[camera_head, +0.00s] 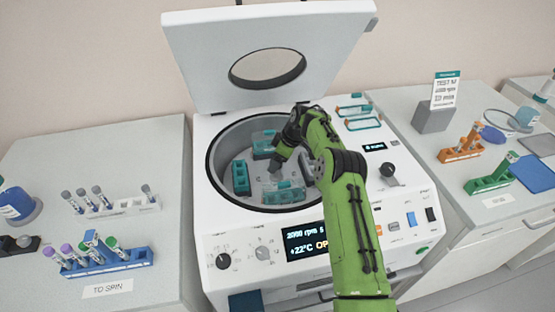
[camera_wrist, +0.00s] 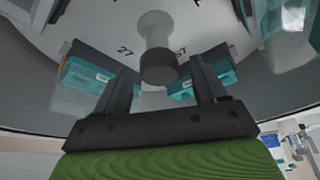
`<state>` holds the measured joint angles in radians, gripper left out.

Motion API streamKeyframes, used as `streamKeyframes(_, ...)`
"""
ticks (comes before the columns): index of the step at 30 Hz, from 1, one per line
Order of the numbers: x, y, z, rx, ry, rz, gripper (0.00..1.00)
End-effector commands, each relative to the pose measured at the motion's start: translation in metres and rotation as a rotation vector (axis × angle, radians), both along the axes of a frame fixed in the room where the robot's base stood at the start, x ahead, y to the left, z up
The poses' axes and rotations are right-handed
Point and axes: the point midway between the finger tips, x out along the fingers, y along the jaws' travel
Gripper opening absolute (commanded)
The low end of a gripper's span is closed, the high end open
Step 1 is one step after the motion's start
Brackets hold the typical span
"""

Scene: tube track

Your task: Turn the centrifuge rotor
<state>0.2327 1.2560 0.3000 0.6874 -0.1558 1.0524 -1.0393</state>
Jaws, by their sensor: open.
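The centrifuge (camera_head: 222,222) stands with its lid (camera_head: 205,60) raised. Its rotor (camera_head: 262,183) shows inside the round bowl, with teal buckets around it, such as the left bucket (camera_head: 241,178) and the front bucket (camera_head: 284,192). My gripper (camera_head: 276,168) reaches down into the bowl over the rotor, and my arm hides its right side. In the wrist view my gripper (camera_wrist: 161,82) is open, with its fingers apart. The grey centre hub (camera_wrist: 157,45) of the rotor (camera_wrist: 105,25) shows between and beyond the fingers; contact cannot be told. Teal buckets (camera_wrist: 88,76) show behind the fingers.
A blue rack (camera_head: 125,262) with capped tubes and a white rack (camera_head: 125,209) stand on the left bench. Orange (camera_head: 461,153) and green (camera_head: 490,183) racks stand on the right bench. The bowl wall closely surrounds my gripper. Spare teal frames (camera_head: 363,123) lie on the centrifuge top.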

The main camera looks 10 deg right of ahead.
Motion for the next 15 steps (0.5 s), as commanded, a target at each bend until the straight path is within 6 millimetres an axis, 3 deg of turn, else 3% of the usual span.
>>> streamKeyframes(2,0.0001,-0.0001,0.0004,0.000,0.000,0.000,0.71)
streamKeyframes(15,0.0000,-0.0003,0.0009,0.000,0.000,0.000,0.05)
